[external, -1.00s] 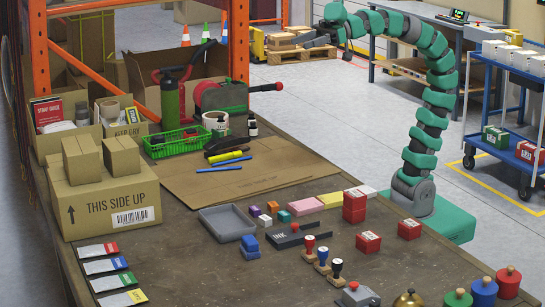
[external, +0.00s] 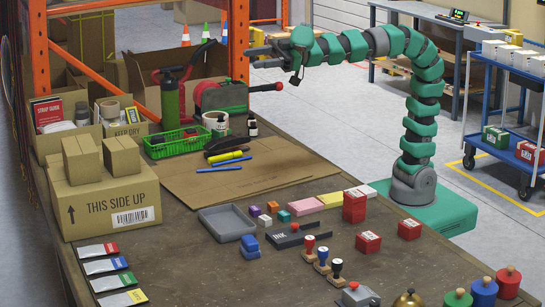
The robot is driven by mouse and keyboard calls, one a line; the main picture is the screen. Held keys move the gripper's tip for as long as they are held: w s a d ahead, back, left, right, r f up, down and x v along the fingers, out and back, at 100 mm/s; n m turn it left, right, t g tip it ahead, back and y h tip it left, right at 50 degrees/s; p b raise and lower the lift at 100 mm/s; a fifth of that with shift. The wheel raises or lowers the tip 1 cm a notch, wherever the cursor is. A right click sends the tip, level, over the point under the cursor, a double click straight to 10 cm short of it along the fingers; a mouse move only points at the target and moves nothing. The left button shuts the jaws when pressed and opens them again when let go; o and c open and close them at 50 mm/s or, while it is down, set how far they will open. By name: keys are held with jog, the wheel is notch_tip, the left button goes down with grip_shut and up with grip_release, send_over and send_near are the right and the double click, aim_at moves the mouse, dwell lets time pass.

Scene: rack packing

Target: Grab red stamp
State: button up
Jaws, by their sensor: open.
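The red stamp (external: 309,245) stands upright on the brown table, at the left end of a short row of stamps with wooden bases. A blue stamp (external: 322,257) and a black stamp (external: 336,268) stand just right of it, toward the front. My gripper (external: 253,50) is high up, above the back part of the table near the orange rack post, far from the stamps. It is open, with nothing seen between its fingers.
A black ink pad box (external: 285,240) lies behind the stamps, and a blue block (external: 250,247) lies left of them. Red boxes (external: 368,242) stand to the right. A grey tray (external: 227,223) and flat cardboard (external: 245,180) lie farther back. A brass bell (external: 409,299) is in front.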

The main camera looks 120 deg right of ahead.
jog(key=w+a+f+n+y+p, duration=0.2)
jog(key=w+a+f+n+y, duration=0.2)
jog(key=w+a+f, duration=0.15)
jog(key=n+g+y+p, duration=0.5)
jog(key=g+y, duration=0.4)
jog(key=g, duration=0.3)
send_near(309, 237)
jog(key=x, duration=0.1)
jog(key=b+x, duration=0.1)
jog(key=x, duration=0.1)
jog(key=b+x, duration=0.1)
jog(key=x, duration=0.1)
jog(key=shift+s+a+f, duration=0.15)
jog(key=shift+s+a, duration=0.1)
jog(key=shift+s, duration=0.05)
jog(key=shift+n, duration=0.3)
jog(key=b+x, duration=0.1)
jog(key=x, duration=0.1)
jog(key=b+x, duration=0.1)
jog(key=x, duration=0.1)
jog(key=shift+w+f+b, duration=0.3)
jog(key=shift+b, duration=0.1)
jog(key=shift+w+a, duration=0.2)
jog(key=shift+a, duration=0.15)
jog(key=c, duration=1)
